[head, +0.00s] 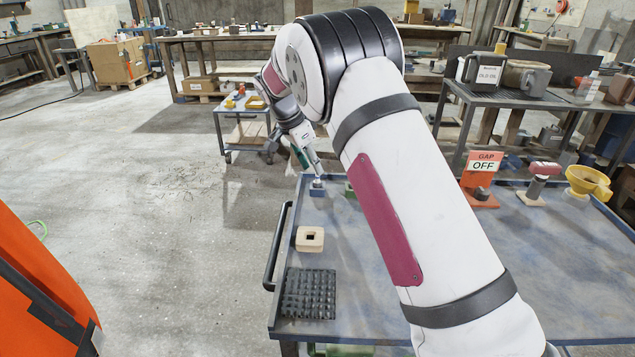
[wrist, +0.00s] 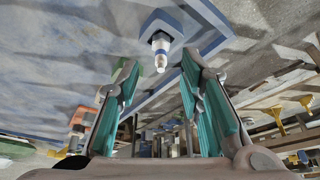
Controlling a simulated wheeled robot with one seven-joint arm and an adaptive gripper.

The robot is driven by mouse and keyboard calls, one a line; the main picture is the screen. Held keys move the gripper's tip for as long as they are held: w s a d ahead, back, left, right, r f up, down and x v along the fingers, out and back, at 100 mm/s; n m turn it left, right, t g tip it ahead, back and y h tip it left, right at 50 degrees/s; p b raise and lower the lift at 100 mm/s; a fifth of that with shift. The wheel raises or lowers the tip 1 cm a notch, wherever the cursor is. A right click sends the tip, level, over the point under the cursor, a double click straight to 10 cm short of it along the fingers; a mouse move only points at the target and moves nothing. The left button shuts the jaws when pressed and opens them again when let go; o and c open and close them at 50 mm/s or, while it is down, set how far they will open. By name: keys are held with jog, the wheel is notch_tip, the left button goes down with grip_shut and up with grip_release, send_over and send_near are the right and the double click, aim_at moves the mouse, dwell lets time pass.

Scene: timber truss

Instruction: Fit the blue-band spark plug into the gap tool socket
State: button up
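The blue-band spark plug (wrist: 160,46) is white with a blue band and stands in a blue block (head: 317,187) at the table's far left corner. The wrist view also shows this block (wrist: 165,22). My gripper (head: 309,160) is just above the block, pointing down. In the wrist view my gripper (wrist: 160,66) is open, its green-padded fingers spread, with the plug ahead between the fingertip lines; I see no grip on it. An orange stand (head: 482,192) with a "GAP OFF" sign (head: 485,162) is on the right of the table. Its socket is too small to make out.
On the blue-grey table (head: 520,260) are a green block (head: 349,191) partly behind my arm, a wooden block with a square hole (head: 310,246), a black ribbed mat (head: 308,293), a maroon-topped tool (head: 540,176) and a yellow funnel (head: 588,182). A raised rim edges the table.

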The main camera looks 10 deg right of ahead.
jog(key=x, duration=0.4)
jog(key=shift+f, duration=0.1)
jog(key=shift+d, duration=0.1)
grip_shut()
jog(key=shift+r, duration=0.45)
notch_tip(320, 180, up, 3)
jog(key=s+r+p, duration=0.1)
jog(key=s, duration=1.5)
jog(key=shift+a, duration=0.45)
jog(key=shift+r, duration=0.1)
